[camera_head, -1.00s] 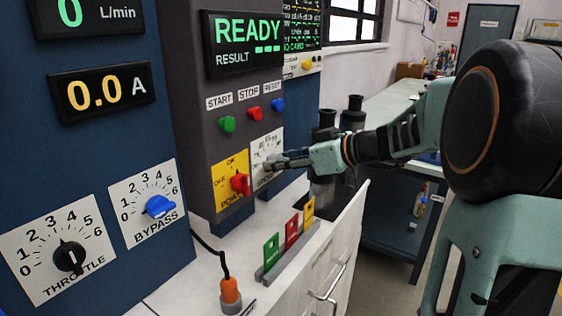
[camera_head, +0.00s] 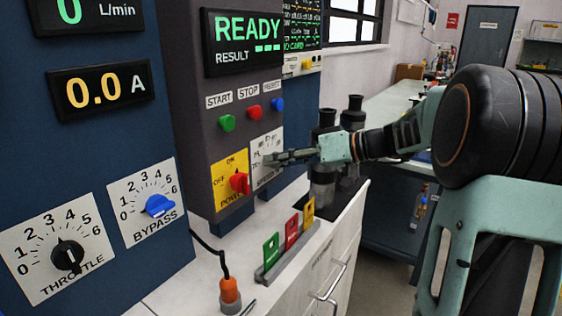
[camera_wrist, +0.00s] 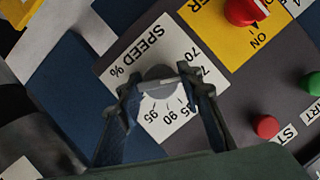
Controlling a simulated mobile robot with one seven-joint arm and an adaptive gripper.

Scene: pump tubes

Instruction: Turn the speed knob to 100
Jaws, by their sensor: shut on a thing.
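The speed knob (camera_wrist: 159,73) is a round grey knob on a white plate (camera_wrist: 150,37) marked "SPEED %". In the wrist view the plate appears upside down, with 85, 90 and 95 legible near my fingers. My gripper (camera_wrist: 156,86) is shut on the knob, one finger on each side. A pale bar shows across the knob's face, but I cannot tell which number it points to. In the head view the speed plate (camera_head: 266,146) is partly covered by my gripper (camera_head: 268,159), which reaches in from the right and hides the knob.
The red power knob (camera_head: 239,182) on its yellow plate is close left of the speed plate. Green, red and blue buttons (camera_head: 255,113) are above. Upright coloured cards (camera_head: 291,233) stand on the counter below. The display (camera_head: 246,42) reads READY.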

